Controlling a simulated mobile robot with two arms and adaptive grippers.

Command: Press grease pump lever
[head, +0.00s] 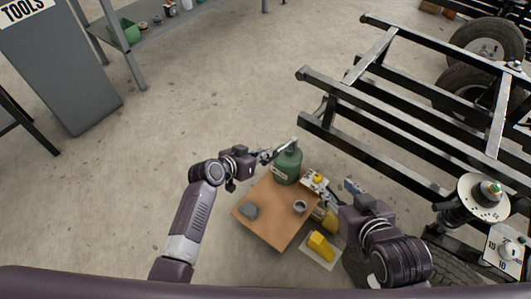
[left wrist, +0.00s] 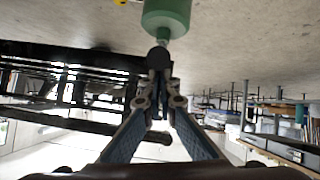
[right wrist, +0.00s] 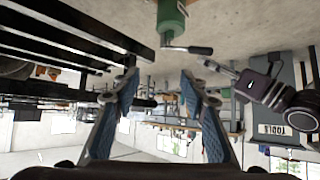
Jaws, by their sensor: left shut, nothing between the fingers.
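The green grease pump (head: 287,165) stands at the far corner of a small brown table (head: 268,228). It also shows at the top of the left wrist view (left wrist: 167,14) and the right wrist view (right wrist: 172,20). Its lever (right wrist: 188,48) sticks out sideways with a black grip (right wrist: 201,50). My left gripper (head: 268,155) is shut and empty, with its tips close to the grip; the left wrist view shows the black grip (left wrist: 158,57) just ahead of them. I cannot tell whether they touch. My right gripper (head: 329,194) is open and empty, right of the table.
A small grey cup (head: 299,206) and a dark grey piece (head: 250,210) lie on the table. A yellow object (head: 320,245) is at the table's near right. The black vehicle frame (head: 400,120) fills the right.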

